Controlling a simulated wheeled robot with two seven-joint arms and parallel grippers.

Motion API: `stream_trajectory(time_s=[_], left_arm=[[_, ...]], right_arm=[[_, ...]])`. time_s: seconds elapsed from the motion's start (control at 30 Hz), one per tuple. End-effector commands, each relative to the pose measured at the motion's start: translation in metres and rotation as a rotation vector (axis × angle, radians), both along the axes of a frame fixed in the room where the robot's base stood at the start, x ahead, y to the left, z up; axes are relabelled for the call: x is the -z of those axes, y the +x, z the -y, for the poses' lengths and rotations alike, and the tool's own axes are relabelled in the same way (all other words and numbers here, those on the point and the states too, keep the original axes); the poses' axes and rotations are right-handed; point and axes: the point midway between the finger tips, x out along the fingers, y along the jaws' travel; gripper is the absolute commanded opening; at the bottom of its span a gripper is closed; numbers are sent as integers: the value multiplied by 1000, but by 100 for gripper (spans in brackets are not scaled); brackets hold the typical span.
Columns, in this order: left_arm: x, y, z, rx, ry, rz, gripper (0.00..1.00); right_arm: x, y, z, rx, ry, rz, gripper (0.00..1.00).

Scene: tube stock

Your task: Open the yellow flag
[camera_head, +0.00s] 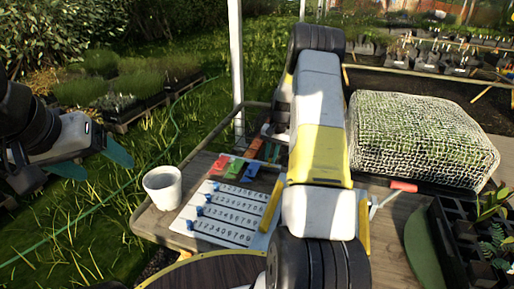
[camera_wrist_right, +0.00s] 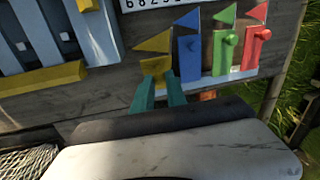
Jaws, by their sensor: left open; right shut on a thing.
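The yellow flag (camera_wrist_right: 154,43) is a yellow triangle above a small yellow block (camera_wrist_right: 156,66) on a grey wooden board in the right wrist view. My right gripper (camera_wrist_right: 159,82) has its teal fingers shut on the yellow block, just below the triangle. The fingers hide the lower part of the block. In the head view my right arm hides the yellow flag and the right gripper. My left gripper (camera_head: 100,165) is open and empty at the left, over the grass and away from the table.
Blue (camera_wrist_right: 188,45), green (camera_wrist_right: 224,42) and red (camera_wrist_right: 253,42) flag pieces stand beside the yellow one. A white cup (camera_head: 163,187) and a number board (camera_head: 228,212) with blue sliders are on the table. A mesh-covered block (camera_head: 420,135) stands at the right.

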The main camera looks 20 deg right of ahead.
Motion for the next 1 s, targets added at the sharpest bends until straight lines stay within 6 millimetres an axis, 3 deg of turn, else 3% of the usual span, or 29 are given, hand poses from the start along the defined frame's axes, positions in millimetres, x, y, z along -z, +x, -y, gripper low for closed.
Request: stream_trajectory(time_s=[1.0], left_arm=[[0, 0, 0, 0, 0, 0, 74]], right_arm=[[-7, 8, 6, 1, -4, 8, 0]])
